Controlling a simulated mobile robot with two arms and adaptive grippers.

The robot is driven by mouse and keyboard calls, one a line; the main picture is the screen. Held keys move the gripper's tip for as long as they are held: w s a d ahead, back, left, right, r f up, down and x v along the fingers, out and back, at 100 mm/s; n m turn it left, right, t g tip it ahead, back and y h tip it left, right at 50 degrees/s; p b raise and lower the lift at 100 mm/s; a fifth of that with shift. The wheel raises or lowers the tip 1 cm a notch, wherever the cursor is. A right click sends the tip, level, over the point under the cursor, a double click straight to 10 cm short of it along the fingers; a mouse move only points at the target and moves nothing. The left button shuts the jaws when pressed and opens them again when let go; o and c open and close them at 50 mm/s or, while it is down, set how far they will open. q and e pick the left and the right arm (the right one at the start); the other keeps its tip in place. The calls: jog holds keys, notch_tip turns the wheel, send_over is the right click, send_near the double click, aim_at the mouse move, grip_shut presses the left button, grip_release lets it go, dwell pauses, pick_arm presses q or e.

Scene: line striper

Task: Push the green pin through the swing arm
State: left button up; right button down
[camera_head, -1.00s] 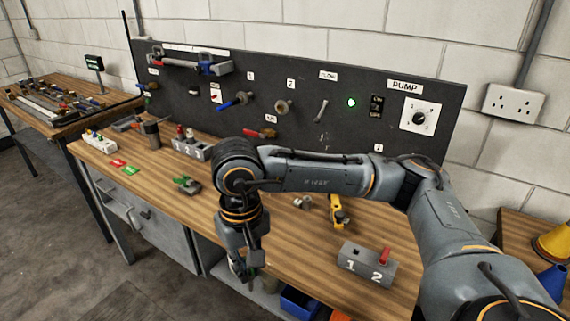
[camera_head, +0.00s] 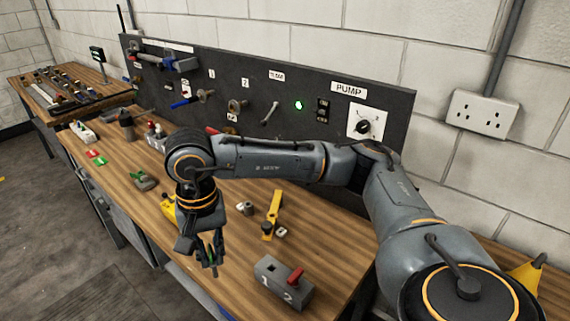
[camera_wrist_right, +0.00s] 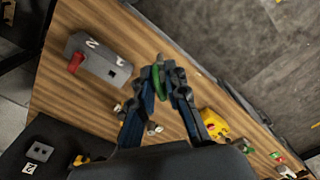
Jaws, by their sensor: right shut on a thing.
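My right gripper (camera_head: 210,260) is shut on the green pin (camera_wrist_right: 158,82), which stands between its fingertips in the right wrist view. A little green also shows between the fingers in the head view (camera_head: 217,243). The gripper appears held above the front of the bench, left of the numbered block. A yellow bar (camera_head: 272,212) with a dark knob lies behind and right of the gripper. A second yellow part (camera_head: 168,207) is partly hidden by my right arm; it also shows in the right wrist view (camera_wrist_right: 213,123). I cannot tell which yellow part is the swing arm.
A grey block (camera_head: 270,280) marked 1 and 2 holds a red-handled piece (camera_head: 295,275) and has an open hole. A small metal part (camera_head: 245,208) lies near the yellow bar. The dark tool panel (camera_head: 390,100) stands along the bench's back. Bare wood surrounds the block.

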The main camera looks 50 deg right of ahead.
pick_arm(q)
notch_tip(320, 180, up, 5)
jog(key=w+a+p, duration=0.1)
jog(key=a+p, duration=0.1)
jog(key=p, duration=0.3)
pick_arm(e)
jog(key=w+d+n, duration=0.5)
jog(key=d+n, duration=0.7)
jog(key=n, duration=0.1)
jog(key=w+d+n, duration=0.5)
jog(key=d+n, duration=0.7)
jog(key=d, duration=0.1)
pick_arm(q)
notch_tip(320, 180, down, 5)
jog(key=b, duration=0.4)
jog(key=shift+w+r+b, duration=0.15)
jog(key=shift+r+b, duration=0.05)
jog(key=shift+b, duration=0.2)
pick_arm(e)
notch_tip(320, 180, down, 6)
jog(key=shift+s+r, duration=0.1)
jog(key=shift+r, duration=0.05)
pick_arm(q)
jog(key=shift+f+b, duration=1.05)
pick_arm(e)
jog(key=shift+f, duration=2.35)
pick_arm(q)
jog(key=shift+r, duration=0.2)
